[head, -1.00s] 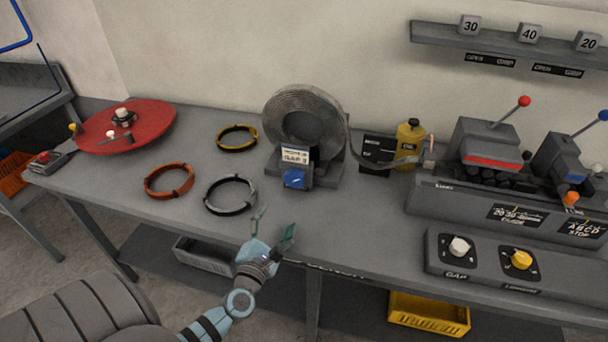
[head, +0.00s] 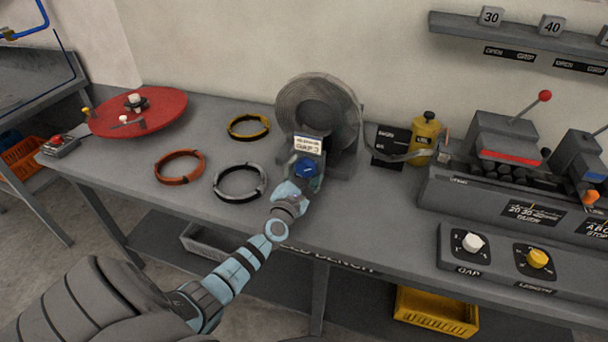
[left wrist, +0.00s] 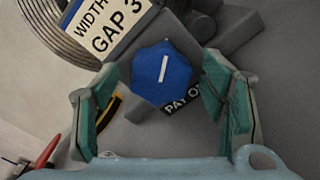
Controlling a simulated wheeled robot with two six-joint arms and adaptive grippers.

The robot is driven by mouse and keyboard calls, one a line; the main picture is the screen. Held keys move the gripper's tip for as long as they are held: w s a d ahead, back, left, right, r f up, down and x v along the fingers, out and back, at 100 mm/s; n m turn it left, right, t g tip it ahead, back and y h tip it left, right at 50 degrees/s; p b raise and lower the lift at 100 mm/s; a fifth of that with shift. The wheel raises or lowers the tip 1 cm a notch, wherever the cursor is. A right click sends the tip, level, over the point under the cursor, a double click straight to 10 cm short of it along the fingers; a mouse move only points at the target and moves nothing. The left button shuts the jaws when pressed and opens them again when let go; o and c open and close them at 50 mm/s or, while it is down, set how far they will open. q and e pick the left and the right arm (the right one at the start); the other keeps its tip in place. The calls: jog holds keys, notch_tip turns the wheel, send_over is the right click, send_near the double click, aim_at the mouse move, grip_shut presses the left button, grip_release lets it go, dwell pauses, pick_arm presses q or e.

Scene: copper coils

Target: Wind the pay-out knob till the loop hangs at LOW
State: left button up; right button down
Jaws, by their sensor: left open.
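The blue pay-out knob (head: 306,167) sits at the front of the grey coil stand; its white pointer line shows in the left wrist view (left wrist: 163,69). My left gripper (head: 299,184) is open at the knob. In the left wrist view its green-padded fingers (left wrist: 163,105) stand apart, one on each side of the knob's lower part, with gaps. A grey strip loop (head: 408,157) runs from the coil (head: 295,102) to the right, sagging slightly past a black marked board (head: 383,136). The board's lettering is too small to read surely. My right gripper is out of view.
A card (head: 308,145) reading "WIDTH" and "GAP 3" is above the knob. Orange (head: 163,178), yellow and silver rings lie to the left, near a red disc (head: 160,108). A yellow bottle (head: 425,132) stands behind the loop. Bench space before the control box (head: 450,257) is clear.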

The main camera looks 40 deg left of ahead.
pick_arm(q)
jog(key=shift+c, duration=0.3)
jog(key=c, duration=1.1)
jog(key=shift+m, duration=0.3)
jog(key=m+p, duration=0.1)
jog(key=m, duration=0.3)
jog(key=shift+d+f, duration=0.1)
jog(key=m+p, duration=0.1)
jog(key=m, duration=0.5)
jog(key=shift+f+p, duration=0.2)
jog(key=shift+p, duration=0.15)
jog(key=o, duration=1.2)
jog(key=shift+c, duration=0.2)
